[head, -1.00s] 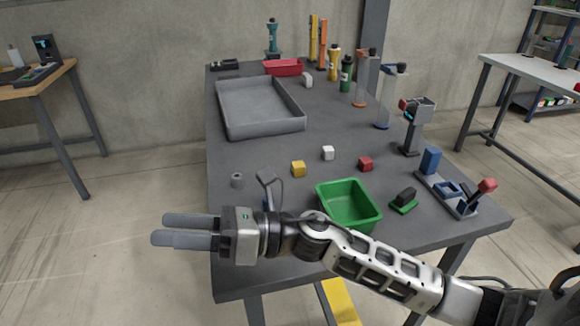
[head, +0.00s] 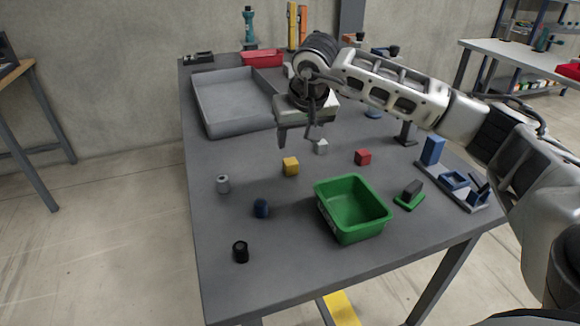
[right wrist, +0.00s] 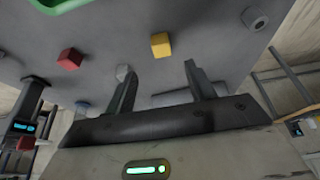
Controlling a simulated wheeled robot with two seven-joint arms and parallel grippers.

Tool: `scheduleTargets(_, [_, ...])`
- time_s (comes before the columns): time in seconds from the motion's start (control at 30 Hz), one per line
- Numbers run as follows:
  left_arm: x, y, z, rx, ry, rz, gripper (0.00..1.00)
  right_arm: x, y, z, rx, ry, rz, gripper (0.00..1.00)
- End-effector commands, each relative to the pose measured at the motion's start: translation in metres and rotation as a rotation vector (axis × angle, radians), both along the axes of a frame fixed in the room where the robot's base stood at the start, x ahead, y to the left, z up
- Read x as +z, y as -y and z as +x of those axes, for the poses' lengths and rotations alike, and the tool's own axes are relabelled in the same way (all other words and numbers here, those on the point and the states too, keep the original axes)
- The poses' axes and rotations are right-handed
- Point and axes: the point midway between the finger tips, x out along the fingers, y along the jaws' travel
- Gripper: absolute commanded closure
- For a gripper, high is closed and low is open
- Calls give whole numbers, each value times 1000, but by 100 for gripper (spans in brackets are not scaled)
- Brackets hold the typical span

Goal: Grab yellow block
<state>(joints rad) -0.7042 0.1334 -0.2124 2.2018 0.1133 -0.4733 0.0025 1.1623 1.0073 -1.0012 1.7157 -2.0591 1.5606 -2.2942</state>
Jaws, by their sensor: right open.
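My left gripper is not in view.
A white cube (head: 321,146) and a red cube (head: 363,157) lie to the right. A green bin (head: 352,208) stands in front. A grey tray (head: 207,105) lies behind. A grey cylinder (head: 223,184), a blue piece (head: 261,208) and a black piece (head: 241,250) stand at the left.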

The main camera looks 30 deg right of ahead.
Motion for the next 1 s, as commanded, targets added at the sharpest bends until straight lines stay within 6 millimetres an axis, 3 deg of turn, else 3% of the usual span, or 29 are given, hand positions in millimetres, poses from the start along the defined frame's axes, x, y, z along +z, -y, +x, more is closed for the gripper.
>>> scheduleTargets(0.13, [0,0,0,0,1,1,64,-27,2,11,0,-2,3,45])
scheduleTargets(0.43, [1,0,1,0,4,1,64,-50,4,20,1,-1,3,45])
scheduleTargets(0.7, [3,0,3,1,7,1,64,-85,8,35,0,-1,4,45])
scheduleTargets(1.0, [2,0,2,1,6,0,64,-91,8,38,1,1,4,45])
